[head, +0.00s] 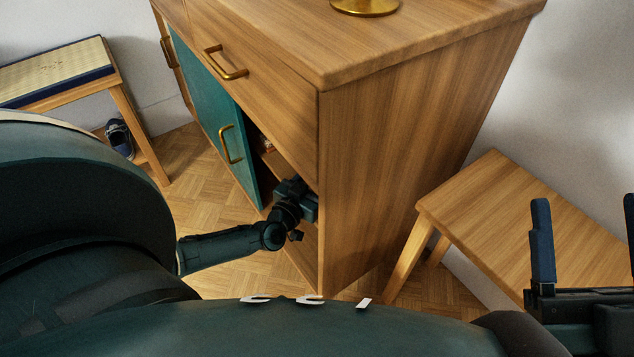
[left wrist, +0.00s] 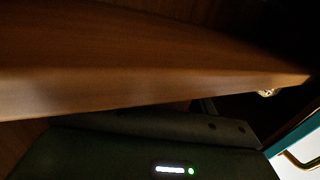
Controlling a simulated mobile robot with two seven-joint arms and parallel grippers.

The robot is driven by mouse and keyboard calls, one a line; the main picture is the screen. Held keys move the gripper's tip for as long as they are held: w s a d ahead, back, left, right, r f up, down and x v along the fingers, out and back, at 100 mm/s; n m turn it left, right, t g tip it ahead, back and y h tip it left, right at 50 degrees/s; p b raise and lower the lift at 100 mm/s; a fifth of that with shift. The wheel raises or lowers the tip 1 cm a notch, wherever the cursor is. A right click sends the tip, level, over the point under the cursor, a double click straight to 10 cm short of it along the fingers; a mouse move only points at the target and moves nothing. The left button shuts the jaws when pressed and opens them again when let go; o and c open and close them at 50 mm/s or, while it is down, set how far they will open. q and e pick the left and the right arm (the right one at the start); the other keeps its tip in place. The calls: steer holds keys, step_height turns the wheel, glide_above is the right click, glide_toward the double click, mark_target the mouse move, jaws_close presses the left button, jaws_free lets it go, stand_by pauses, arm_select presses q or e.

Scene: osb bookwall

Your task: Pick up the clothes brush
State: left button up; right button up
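I cannot make out a clothes brush in either view. My left gripper (head: 305,203) reaches into the open wooden cabinet (head: 390,150), below a shelf; its fingers are hidden in the head view. In the left wrist view the shelf edge (left wrist: 130,90) crosses close in front of the camera, above a dark part of my own arm with a green light. The fingers do not show clearly there, so I cannot tell whether they are open or what they hold. My right gripper (head: 588,245) is open and empty at the right, in front of the wooden bench.
The teal door (head: 213,110) with a brass handle stands at the left of the opening. A small unclear item (head: 263,143) sits on the upper shelf. A wooden bench (head: 520,215) stands right of the cabinet. A padded bench (head: 55,75) with a shoe (head: 120,138) beneath is at left.

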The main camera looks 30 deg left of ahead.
arm_select(q)
steer(key=c, duration=0.8)
steer(key=shift+r, duration=0.1)
arm_select(e)
steer(key=shift+r, duration=0.1)
arm_select(q)
steer(key=shift+r+p, duration=0.25)
steer(key=shift+p, duration=0.05)
step_height(320, 180, up, 5)
steer(key=p, duration=0.4)
steer(key=shift+r, duration=0.15)
step_height(320, 180, up, 3)
steer(key=shift+f+p, duration=0.15)
steer(key=shift+p, duration=1)
steer(key=shift+r, duration=0.4)
steer(key=shift+r+p, duration=0.25)
steer(key=shift+p, duration=0.15)
arm_select(e)
steer(key=f+m+g+h, duration=0.1)
steer(key=f+h, duration=0.1)
steer(key=s+f+m+g+h, duration=0.1)
steer(key=f+m+h, duration=0.1)
steer(key=f, duration=0.1)
steer(key=shift+s+f+h, duration=0.1)
steer(key=shift+h, duration=0.2)
